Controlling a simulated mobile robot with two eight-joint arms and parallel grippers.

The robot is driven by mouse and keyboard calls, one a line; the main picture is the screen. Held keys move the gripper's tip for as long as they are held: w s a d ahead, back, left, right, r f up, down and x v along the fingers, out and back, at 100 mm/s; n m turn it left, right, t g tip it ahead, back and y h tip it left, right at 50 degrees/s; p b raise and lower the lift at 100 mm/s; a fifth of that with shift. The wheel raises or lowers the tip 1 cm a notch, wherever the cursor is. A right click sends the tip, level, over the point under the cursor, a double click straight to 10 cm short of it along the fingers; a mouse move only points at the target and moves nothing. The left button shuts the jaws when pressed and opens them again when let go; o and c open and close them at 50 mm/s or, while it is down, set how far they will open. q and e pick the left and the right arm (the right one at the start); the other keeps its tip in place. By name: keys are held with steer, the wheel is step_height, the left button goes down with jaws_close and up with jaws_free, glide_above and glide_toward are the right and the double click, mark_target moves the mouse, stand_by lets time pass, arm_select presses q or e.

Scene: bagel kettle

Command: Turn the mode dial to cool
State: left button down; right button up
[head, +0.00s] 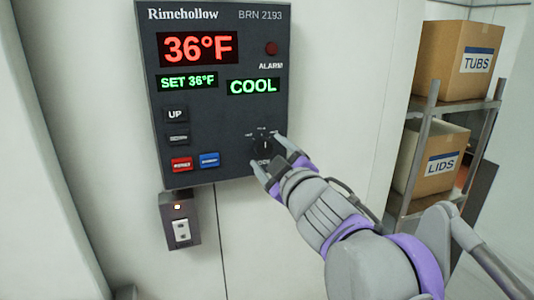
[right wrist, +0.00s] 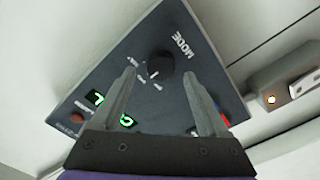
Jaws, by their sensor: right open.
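The dark control panel (head: 222,95) on the pale wall reads "36°F", "SET 36°F" and, on its mode display (head: 254,86), a green "COOL". The round black mode dial (head: 263,146) sits at the panel's lower right, with its white mark pointing up in the head view. The dial (right wrist: 160,66) also shows in the right wrist view, just beyond the fingertips. My right gripper (head: 267,153) is open, its fingers on either side of the dial in the head view and apart from it in the right wrist view (right wrist: 160,80). My left gripper is not in view.
Left of the dial are an UP button (head: 176,114), a red button (head: 182,164) and a blue button (head: 209,160). A small grey wall box (head: 180,220) with a lit orange lamp hangs below the panel. A shelf rack (head: 420,145) with cardboard boxes stands at right.

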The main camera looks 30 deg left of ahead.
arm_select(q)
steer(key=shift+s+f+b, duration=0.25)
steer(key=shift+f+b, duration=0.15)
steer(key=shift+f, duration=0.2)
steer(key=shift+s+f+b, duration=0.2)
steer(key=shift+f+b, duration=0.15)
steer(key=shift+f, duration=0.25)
arm_select(e)
steer(key=v, duration=0.9)
steer(key=w+d+f+m+h, duration=0.3)
steer(key=d+f+m+h, duration=0.9)
steer(key=d+f, duration=1.2)
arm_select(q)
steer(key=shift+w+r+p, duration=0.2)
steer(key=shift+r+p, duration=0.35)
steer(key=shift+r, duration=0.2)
arm_select(e)
steer(key=s+d+f+m+g+h, duration=0.1)
steer(key=s+d+f+m+g, duration=0.2)
steer(key=s+d+f, duration=0.3)
steer(key=s+d+f+m+g, duration=0.3)
steer(key=s+d+f, duration=0.4)
steer(key=s+f, duration=0.4)
step_height(320, 180, down, 4)
steer(key=shift+d+m+h, duration=0.15)
steer(key=shift+m+h, duration=0.25)
steer(key=shift+m, duration=0.1)
